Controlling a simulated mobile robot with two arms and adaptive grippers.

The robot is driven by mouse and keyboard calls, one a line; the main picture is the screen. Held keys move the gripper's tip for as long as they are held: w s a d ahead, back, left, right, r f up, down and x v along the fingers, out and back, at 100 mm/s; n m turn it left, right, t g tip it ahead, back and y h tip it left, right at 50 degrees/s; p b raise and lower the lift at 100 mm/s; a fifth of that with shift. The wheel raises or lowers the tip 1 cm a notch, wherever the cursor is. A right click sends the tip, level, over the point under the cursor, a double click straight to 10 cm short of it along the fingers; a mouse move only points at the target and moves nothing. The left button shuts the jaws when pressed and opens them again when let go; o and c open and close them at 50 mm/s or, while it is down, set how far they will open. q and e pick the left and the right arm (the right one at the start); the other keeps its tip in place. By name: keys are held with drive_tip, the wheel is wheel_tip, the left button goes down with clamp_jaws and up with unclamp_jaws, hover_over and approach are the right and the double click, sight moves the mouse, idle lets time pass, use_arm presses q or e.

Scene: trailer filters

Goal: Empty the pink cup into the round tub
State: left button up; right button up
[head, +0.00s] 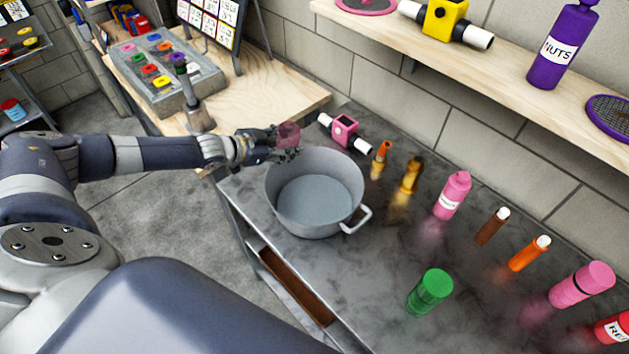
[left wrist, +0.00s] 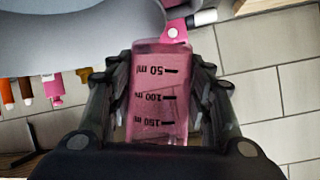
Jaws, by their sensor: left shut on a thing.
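The pink see-through cup (head: 289,135) is at the far left rim of the round grey tub (head: 316,190), just above or beside it. My left gripper (head: 272,146) is shut on the cup. In the left wrist view the cup (left wrist: 160,95) sits between both fingers, its 50, 100 and 150 ml marks upside down in the picture. Its contents and exact tilt cannot be told. The tub stands on the dark bench with its handle to the right, and its visible floor looks bare. It also shows in the left wrist view (left wrist: 70,30). My right gripper is not in view.
A pink filter housing (head: 344,130) lies right behind the tub. Several bottles and tubes, including a green one (head: 430,292), stand along the dark bench (head: 360,275). A wooden shelf (head: 520,75) runs along the wall. A wooden table (head: 260,95) stands at the back left.

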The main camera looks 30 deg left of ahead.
sight(281, 127)
use_arm(q)
drive_tip(key=shift+w+a+r+n+h+p, duration=0.1)
drive_tip(key=shift+a+r+n+h+p, duration=0.3)
drive_tip(key=shift+p, duration=0.7)
drive_tip(key=shift+a+f, duration=0.1)
drive_tip(key=shift+f, duration=0.15)
drive_tip(key=shift+w+a+f+n+g+h, duration=0.1)
drive_tip(key=shift+a+f+n+g+h, duration=0.2)
drive_tip(key=shift+n, duration=0.2)
drive_tip(key=shift+r, duration=0.1)
wheel_tip(281, 127, up, 5)
drive_tip(key=p, duration=0.5)
